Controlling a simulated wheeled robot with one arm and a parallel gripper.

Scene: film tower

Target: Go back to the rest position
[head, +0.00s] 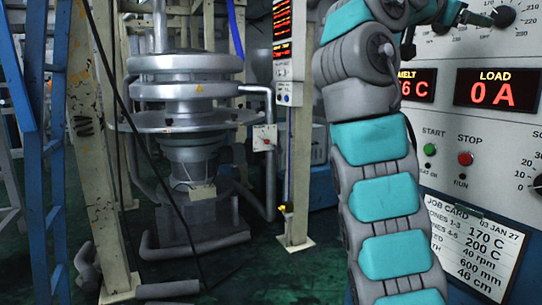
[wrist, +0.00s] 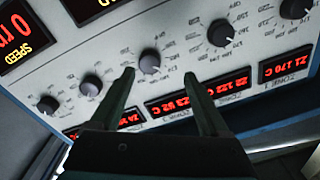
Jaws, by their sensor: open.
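My gripper (wrist: 159,76) shows in the wrist view with its two dark fingers spread apart and nothing between them. It faces the control panel (wrist: 120,45). A black knob (wrist: 150,62) appears between and beyond the fingertips; I cannot tell how close they are to it. In the head view my arm rises on the right and bends over at the top, and my gripper (head: 480,18) is small at the upper right, near a dial knob (head: 503,16).
The panel (head: 450,130) carries a load display (head: 497,90) reading 0 A, a green start button (head: 430,149), a red stop button (head: 465,158) and a job card (head: 470,245). A metal die tower (head: 190,110) and blue ladder (head: 40,150) stand left. Dark green floor lies between.

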